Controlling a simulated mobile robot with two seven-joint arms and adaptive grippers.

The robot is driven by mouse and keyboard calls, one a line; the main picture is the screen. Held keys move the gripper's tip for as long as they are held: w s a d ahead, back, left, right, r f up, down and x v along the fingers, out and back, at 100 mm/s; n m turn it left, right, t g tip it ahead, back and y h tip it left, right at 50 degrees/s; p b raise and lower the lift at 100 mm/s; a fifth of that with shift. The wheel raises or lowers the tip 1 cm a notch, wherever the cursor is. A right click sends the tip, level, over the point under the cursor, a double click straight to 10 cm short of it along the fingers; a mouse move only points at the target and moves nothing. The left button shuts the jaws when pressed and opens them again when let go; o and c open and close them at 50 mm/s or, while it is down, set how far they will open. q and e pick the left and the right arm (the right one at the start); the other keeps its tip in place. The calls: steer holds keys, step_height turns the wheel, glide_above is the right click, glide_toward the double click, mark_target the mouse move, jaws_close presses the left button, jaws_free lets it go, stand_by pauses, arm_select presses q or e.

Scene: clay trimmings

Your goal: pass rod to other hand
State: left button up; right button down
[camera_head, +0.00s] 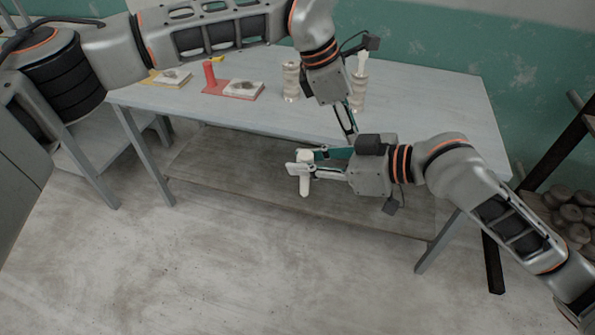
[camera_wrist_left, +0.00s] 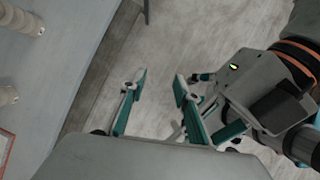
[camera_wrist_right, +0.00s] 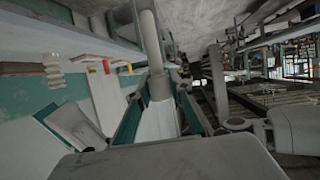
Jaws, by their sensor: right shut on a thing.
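The rod (camera_head: 304,183) is pale and roughly upright, with a thicker upper part. My right gripper (camera_head: 303,169) is shut on it, in front of the table. In the right wrist view the rod (camera_wrist_right: 151,45) stands up between the fingers (camera_wrist_right: 158,105). My left gripper (camera_head: 347,122) reaches down from above, to the right of the rod and close to my right gripper's body. In the left wrist view its fingers (camera_wrist_left: 160,84) are apart with nothing between them. I cannot make out the rod in that view.
The grey table (camera_head: 430,110) has a lower shelf (camera_head: 260,185). On it stand two pale ribbed columns (camera_head: 291,82) (camera_head: 358,92), a red post (camera_head: 209,73) and a white block (camera_head: 243,89). A rack with dark lumps (camera_head: 571,212) is at right. The floor in front is clear.

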arm_select(q)
step_height(320, 180, up, 12)
steer(key=s+d+g+h, duration=0.2)
steer(key=d+h, duration=0.1)
steer(key=h, duration=0.4)
steer(key=a+r+t+h, duration=0.2)
steer(key=a+r+h, duration=0.4)
steer(key=a+h, duration=0.1)
steer(key=a+f+n+t, duration=0.5)
steer(key=a+f+t, duration=0.3)
steer(key=a, duration=0.1)
steer(key=s+a+f+n+t+y, duration=0.2)
steer(key=s+a+f, duration=0.1)
steer(key=s+f, duration=0.4)
steer(key=s+a+f+n+t+y, duration=0.1)
steer(key=s+a+f+t+y, duration=0.15)
steer(key=s+f, duration=0.45)
steer(key=shift+g, duration=0.45)
steer(key=x, duration=0.4)
steer(key=w+f+x, duration=0.1)
steer(key=x, duration=0.3)
steer(key=a+f+x, duration=0.1)
steer(key=x, duration=0.4)
steer(key=shift+w+f, duration=0.2)
steer(key=shift+w, duration=0.05)
